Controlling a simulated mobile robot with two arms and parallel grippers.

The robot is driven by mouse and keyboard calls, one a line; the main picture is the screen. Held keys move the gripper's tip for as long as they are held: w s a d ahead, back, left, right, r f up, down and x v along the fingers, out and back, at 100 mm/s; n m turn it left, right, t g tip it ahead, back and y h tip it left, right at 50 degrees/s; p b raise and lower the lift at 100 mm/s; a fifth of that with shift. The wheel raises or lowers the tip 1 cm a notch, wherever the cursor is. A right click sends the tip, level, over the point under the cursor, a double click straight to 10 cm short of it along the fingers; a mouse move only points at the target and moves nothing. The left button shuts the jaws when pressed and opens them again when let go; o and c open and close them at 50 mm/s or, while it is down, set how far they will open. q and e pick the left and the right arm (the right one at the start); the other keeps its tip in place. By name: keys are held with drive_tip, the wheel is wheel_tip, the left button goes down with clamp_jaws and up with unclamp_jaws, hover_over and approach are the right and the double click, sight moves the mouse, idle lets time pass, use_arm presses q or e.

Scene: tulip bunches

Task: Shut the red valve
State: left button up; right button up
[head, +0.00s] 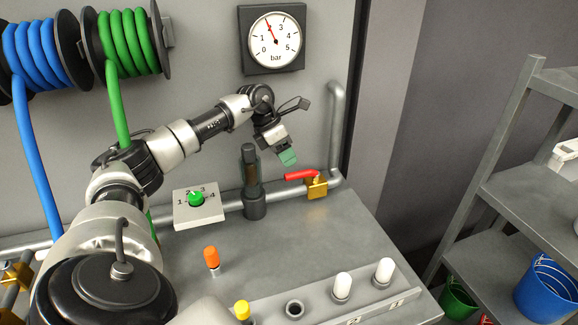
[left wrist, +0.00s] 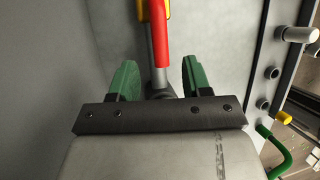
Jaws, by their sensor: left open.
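The red valve has a red lever handle (head: 298,175) on a brass body (head: 317,189), set in the grey pipe at the back of the bench. The handle points left from the body, roughly along the pipe. My left gripper (head: 288,158) is open and empty, just above and behind the handle in the head view. In the left wrist view the red handle (left wrist: 162,35) lies ahead of the green-padded fingers of the gripper (left wrist: 160,80), in line with the gap between them. I see no contact. My right gripper is not in view.
A dark upright cylinder (head: 251,180) stands left of the valve, beside a numbered box with a green knob (head: 196,198). A pressure gauge (head: 273,39) reads about 2 bar. Orange (head: 211,257), yellow and white capped pegs stand in front. Bench space before the valve is clear.

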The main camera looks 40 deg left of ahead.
sight(299, 175)
use_arm(q)
drive_tip(key=p+x, duration=0.1)
drive_tip(key=x, duration=0.4)
drive_tip(key=shift+f, duration=0.25)
drive_tip(key=shift+d+f, duration=0.1)
drive_tip(key=shift+d, duration=0.05)
drive_tip(key=shift+c, duration=0.6)
drive_tip(key=c, duration=0.7)
clamp_jaws()
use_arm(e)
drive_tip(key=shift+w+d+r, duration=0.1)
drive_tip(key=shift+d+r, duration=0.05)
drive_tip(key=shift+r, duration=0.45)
